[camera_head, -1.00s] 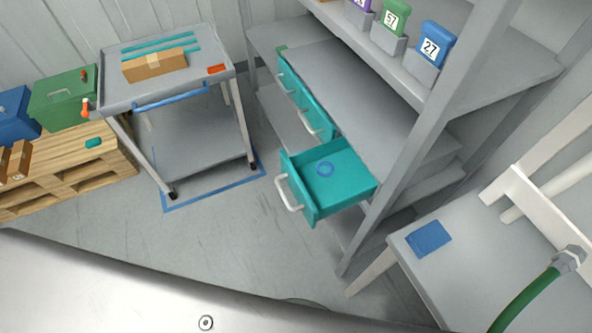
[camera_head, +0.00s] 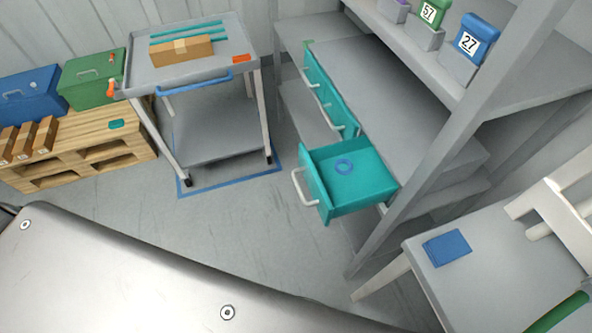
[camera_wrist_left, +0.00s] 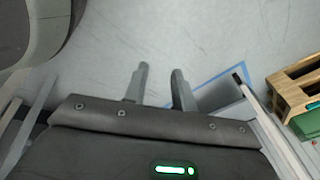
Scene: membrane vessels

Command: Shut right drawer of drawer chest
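The drawer chest (camera_head: 385,90) is a grey-topped unit with teal drawer fronts inside the grey shelving. Its right drawer (camera_head: 362,201) is pulled well out, with a white handle (camera_head: 305,189) on its front. The other teal drawers (camera_head: 328,92) look shut. In the left wrist view my left gripper (camera_wrist_left: 161,72) shows two grey fingers apart, with nothing between them, above the floor. The left gripper is not in the head view. My right gripper is in neither view.
A grey cart (camera_head: 219,135) with a cardboard box stands left of the chest. A wooden pallet (camera_head: 85,160) with cases is farther left. A white chair (camera_head: 500,262) with a blue booklet (camera_head: 447,248) stands right of the open drawer. The floor before the drawer is clear.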

